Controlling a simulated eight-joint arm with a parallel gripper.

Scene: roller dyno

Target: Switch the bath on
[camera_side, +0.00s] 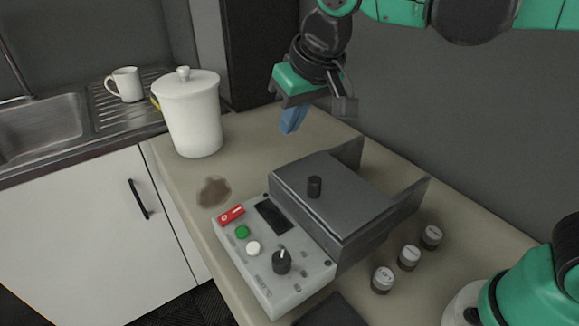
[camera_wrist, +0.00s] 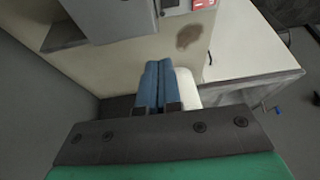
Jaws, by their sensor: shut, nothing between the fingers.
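The bath (camera_side: 345,205) stands on the counter in the side view, a grey box with a closed dark lid and a black lid knob. Its pale control panel (camera_side: 285,290) faces the front left, with a red switch (camera_side: 231,215), a green button (camera_side: 242,232), a white button (camera_side: 253,248), a dark display (camera_side: 273,216) and a black dial (camera_side: 282,262). My gripper (camera_side: 292,122) is above the counter behind the bath, apart from it, blue fingers together and empty. In the wrist view the fingers (camera_wrist: 157,82) point towards the counter; part of the bath (camera_wrist: 115,20) and the red switch (camera_wrist: 203,4) show at the top.
A white lidded canister (camera_side: 193,118) stands behind the panel, left of my gripper. A brown stain (camera_side: 213,191) marks the counter. Several small capped jars, one at the front (camera_side: 382,279), stand right of the bath. A sink (camera_side: 40,130) and a mug (camera_side: 124,84) are at left.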

